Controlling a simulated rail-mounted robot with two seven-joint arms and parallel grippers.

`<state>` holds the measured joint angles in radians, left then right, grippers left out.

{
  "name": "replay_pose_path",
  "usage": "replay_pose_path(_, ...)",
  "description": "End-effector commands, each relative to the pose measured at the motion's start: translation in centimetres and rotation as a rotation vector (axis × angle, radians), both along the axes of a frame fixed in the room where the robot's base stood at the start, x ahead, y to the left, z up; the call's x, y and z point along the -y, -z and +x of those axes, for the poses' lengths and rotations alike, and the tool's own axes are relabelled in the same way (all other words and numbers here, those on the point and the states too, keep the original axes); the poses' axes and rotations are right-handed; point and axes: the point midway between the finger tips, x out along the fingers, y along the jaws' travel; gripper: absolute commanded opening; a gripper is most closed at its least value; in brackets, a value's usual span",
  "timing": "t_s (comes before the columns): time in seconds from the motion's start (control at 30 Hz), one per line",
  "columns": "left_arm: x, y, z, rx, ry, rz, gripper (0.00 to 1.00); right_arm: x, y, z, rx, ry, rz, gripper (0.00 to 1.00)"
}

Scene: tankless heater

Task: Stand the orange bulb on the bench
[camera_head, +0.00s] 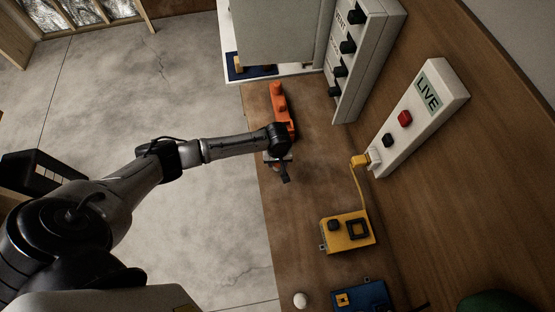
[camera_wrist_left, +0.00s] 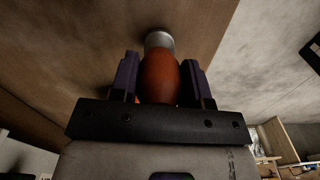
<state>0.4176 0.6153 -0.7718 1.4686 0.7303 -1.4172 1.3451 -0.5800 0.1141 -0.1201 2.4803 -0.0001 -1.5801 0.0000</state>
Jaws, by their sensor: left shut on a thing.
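My left gripper (camera_head: 283,171) is over the near edge of the brown wooden bench (camera_head: 300,210). In the left wrist view, my left gripper (camera_wrist_left: 160,82) is shut on the orange bulb (camera_wrist_left: 160,78), one dark finger on each side of its rounded body. The bulb's grey metal end (camera_wrist_left: 159,40) points away from the palm, toward the wooden surface. I cannot tell whether that end touches the bench. In the head view the bulb is mostly hidden by the gripper. My right gripper is not in view.
An orange-red object (camera_head: 280,107) lies just beyond the gripper. A white "LIVE" panel (camera_head: 420,115) stands to the right, cabled to a yellow box (camera_head: 346,232). A blue box (camera_head: 362,297) and a small white ball (camera_head: 300,299) sit nearer. Bench between gripper and yellow box is clear.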

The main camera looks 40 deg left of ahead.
Motion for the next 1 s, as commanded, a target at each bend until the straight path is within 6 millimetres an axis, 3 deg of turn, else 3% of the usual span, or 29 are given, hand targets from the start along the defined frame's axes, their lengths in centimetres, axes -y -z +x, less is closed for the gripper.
replay_pose_path(0.17, 0.0, 0.29, 0.0, 0.0, -0.001, 0.0, 0.09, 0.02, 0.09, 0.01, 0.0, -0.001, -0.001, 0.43)
replay_pose_path(0.2, -0.01, 0.28, 0.01, 0.0, -0.001, 0.0, 0.45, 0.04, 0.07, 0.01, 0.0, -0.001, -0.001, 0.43)
replay_pose_path(0.5, -0.01, 0.26, 0.0, 0.0, 0.0, 0.0, 0.72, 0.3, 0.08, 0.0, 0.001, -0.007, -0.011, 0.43)
replay_pose_path(1.0, -0.01, -0.57, 0.04, 0.001, -0.001, -0.001, 0.72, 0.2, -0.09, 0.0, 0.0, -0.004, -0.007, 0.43)
